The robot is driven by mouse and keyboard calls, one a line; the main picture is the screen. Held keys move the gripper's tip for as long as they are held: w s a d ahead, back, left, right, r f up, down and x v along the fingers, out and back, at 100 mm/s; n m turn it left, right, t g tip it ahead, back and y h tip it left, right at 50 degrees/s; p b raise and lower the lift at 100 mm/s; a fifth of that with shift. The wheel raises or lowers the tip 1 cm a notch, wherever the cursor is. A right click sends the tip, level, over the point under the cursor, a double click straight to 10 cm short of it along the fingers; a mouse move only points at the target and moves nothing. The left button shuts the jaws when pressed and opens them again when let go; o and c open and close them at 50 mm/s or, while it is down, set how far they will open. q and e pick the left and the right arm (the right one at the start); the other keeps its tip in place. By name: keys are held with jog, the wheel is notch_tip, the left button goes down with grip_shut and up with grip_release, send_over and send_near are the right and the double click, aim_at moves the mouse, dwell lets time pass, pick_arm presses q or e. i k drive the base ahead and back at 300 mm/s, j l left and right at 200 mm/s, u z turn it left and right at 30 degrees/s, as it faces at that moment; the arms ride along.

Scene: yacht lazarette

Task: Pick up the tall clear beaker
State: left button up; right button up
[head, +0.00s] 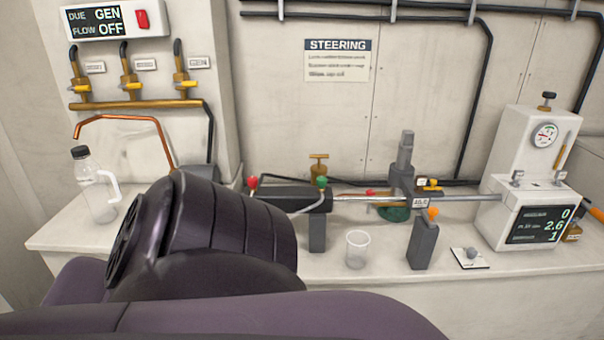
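A clear, empty-looking beaker (357,251) stands upright on the white bench, right of centre and near the front edge. It is the only open clear vessel I see. Neither of my grippers shows in the head view. A large dark purple link of my own arm fills the lower left and middle, to the left of the beaker. It hides part of the bench. Nothing touches the beaker.
A clear handled bottle (96,190) stands far left. A white instrument box (525,220) stands right.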

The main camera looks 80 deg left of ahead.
aim_at(357, 240)
jog(key=u, duration=2.55)
